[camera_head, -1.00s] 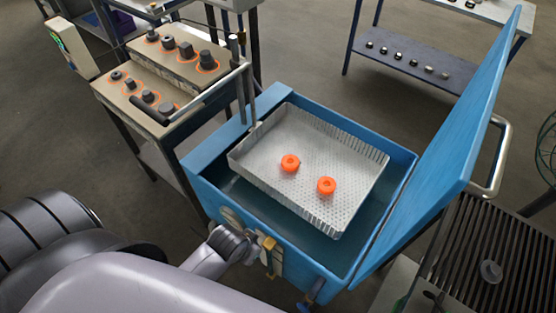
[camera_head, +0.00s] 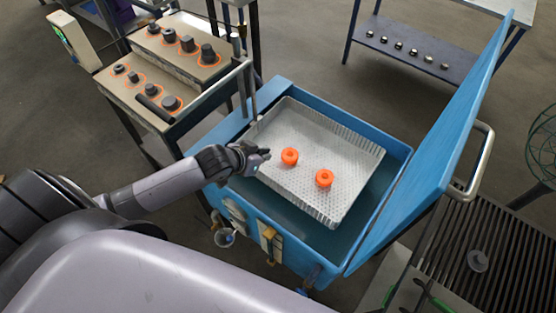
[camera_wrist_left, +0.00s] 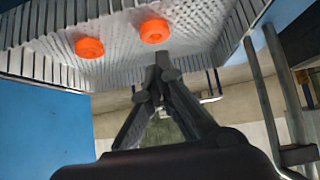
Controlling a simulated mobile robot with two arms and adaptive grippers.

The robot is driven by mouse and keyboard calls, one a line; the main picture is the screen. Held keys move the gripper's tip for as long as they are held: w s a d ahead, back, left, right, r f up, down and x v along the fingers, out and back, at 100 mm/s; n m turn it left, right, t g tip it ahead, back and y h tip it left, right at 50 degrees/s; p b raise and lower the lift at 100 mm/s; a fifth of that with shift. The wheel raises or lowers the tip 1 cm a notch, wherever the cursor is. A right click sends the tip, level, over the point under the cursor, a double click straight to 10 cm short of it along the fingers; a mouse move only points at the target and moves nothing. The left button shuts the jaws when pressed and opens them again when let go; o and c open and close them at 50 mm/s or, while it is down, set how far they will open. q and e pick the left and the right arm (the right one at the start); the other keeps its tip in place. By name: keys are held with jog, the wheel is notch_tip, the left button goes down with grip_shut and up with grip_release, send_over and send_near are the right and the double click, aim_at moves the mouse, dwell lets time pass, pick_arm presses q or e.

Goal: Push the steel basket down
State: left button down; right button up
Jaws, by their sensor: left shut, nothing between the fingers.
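The steel basket (camera_head: 349,160) is a perforated, ribbed-wall tray inside the open blue tank. Two orange ring-shaped parts, one nearer the left (camera_head: 289,156) and one nearer the right (camera_head: 324,178), lie on its floor. My left gripper (camera_head: 264,156) is shut and empty, at the basket's left edge in the head view. In the left wrist view the fingertips (camera_wrist_left: 160,58) meet in front of the basket wall (camera_wrist_left: 45,68). I cannot tell whether they touch it. My right gripper is not in view.
The blue tank (camera_head: 265,218) has its lid (camera_head: 446,150) raised on the right. A thin rod and handle (camera_head: 245,85) stand at the tank's back left corner. A stepped rack with dark parts (camera_head: 160,70) stands at the left. A slatted grate (camera_head: 470,245) is at the right.

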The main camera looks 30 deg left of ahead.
pick_arm(q)
jog(key=p, duration=0.1)
send_over(283, 161)
jog(key=s, duration=0.3)
notch_tip(283, 161, down, 7)
jog(key=shift+w+a+r, duration=0.1)
jog(key=shift+a+r, duration=0.05)
jog(key=shift+r, duration=0.05)
notch_tip(283, 161, down, 2)
jog(key=shift+f, duration=0.95)
notch_tip(283, 161, down, 10)
jog(key=b, duration=0.6)
jog(key=shift+s+r+b, duration=0.15)
jog(key=shift+s+b, duration=0.1)
jog(key=shift+b, duration=0.1)
